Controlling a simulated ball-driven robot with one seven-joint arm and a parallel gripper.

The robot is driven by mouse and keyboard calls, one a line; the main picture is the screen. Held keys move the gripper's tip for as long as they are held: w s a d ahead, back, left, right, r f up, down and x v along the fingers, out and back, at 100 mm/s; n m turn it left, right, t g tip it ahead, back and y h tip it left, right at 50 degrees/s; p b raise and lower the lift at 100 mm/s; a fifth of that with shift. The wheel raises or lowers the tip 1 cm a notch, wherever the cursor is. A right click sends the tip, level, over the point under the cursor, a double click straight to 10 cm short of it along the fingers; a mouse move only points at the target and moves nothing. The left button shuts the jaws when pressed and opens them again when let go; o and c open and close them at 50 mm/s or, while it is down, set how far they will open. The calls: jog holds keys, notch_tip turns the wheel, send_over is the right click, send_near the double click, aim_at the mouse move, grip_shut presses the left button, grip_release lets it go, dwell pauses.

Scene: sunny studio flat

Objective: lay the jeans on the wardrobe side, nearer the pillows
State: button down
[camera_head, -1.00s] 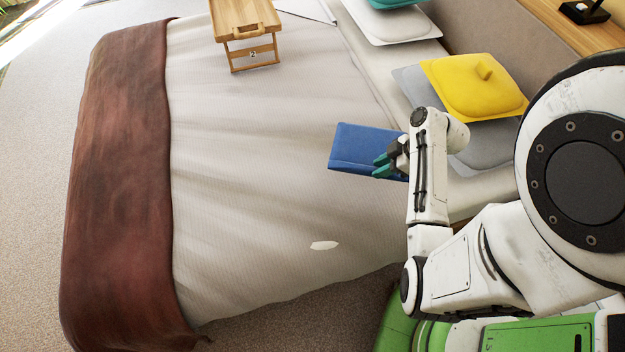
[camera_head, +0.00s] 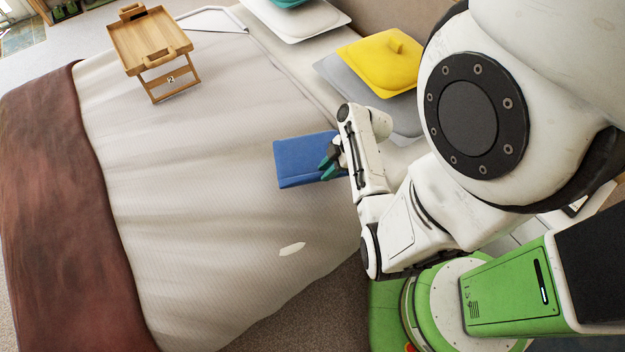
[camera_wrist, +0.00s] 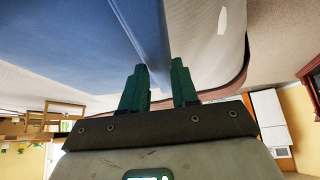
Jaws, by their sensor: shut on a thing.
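The blue folded jeans (camera_head: 306,160) are over the pale bedspread (camera_head: 190,200), on the near side of the bed towards the pillows. My gripper (camera_head: 328,163) is shut on their right edge in the head view. In the wrist view, a raised fold of the jeans (camera_wrist: 145,35) runs between the green fingertips (camera_wrist: 160,85). I cannot tell whether the jeans touch the bedspread. Grey (camera_head: 395,110) and yellow (camera_head: 378,62) pillows lie beyond my arm. My arm hides part of the bed there.
A wooden bed tray (camera_head: 150,42) stands on the bed's far side. A brown throw (camera_head: 60,190) covers the foot end. A small white patch (camera_head: 292,249) lies on the near bedspread. A white cabinet-like piece (camera_wrist: 270,118) shows in the wrist view. The middle bedspread is clear.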

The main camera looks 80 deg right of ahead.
aim_at(315, 177)
jog(key=x, duration=0.4)
jog(key=d+x, duration=0.1)
jog(key=x, duration=0.1)
jog(key=shift+w+r, duration=0.15)
jog(key=shift+w, duration=0.2)
jog(key=shift+w+f, duration=0.2)
jog(key=shift+f, duration=1.55)
jog(key=c, duration=0.8)
grip_release()
jog(key=shift+a, duration=0.1)
jog(key=shift+c, duration=0.2)
jog(key=shift+s, duration=0.1)
